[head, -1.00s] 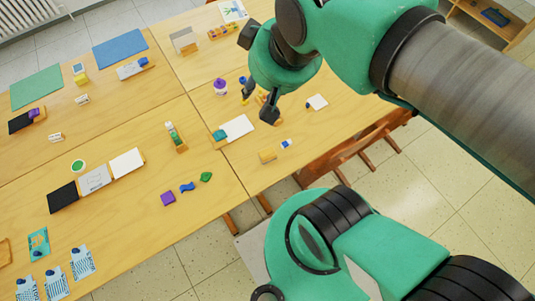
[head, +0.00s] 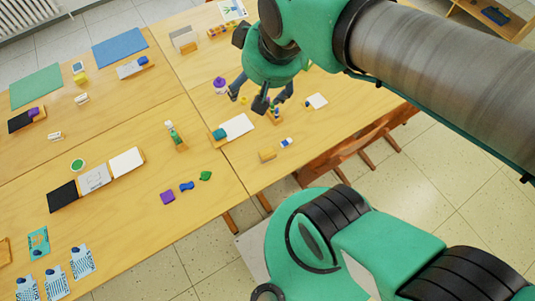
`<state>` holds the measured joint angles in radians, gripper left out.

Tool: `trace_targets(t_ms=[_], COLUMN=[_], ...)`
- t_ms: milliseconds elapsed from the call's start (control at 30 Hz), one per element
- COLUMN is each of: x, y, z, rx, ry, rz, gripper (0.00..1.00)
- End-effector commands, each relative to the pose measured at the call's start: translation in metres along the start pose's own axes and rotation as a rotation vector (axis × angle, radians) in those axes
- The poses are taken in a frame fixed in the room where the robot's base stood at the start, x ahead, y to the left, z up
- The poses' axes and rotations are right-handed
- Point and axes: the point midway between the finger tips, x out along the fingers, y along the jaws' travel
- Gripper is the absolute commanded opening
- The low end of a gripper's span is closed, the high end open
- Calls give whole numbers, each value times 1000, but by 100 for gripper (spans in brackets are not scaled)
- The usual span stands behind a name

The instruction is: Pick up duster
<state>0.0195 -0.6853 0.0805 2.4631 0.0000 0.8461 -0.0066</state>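My gripper (head: 256,100) hangs over the middle-right table; its dark fingers look spread apart, with nothing visible held between them. I cannot tell for certain which object is the duster. A small tan block (head: 267,155) lies near the table's front edge, below my gripper in the picture, and could be it. A small wooden holder with coloured items (head: 275,116) is just below my gripper's right finger and partly hidden by the gripper. A purple-lidded pot (head: 220,85) stands left of the fingers.
A small blue-and-white item (head: 286,142) lies beside the block. A green-capped bottle (head: 172,130) and coloured shapes (head: 187,186) are farther left. Wooden chairs (head: 340,150) stand along the table's right edge.

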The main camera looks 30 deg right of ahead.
Motion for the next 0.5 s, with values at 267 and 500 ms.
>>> trace_targets(t_ms=[267, 500], x=[98, 193], y=[17, 35], z=[-6, 11], rx=[30, 57], ry=[-129, -241], rz=[15, 23], gripper=[75, 75])
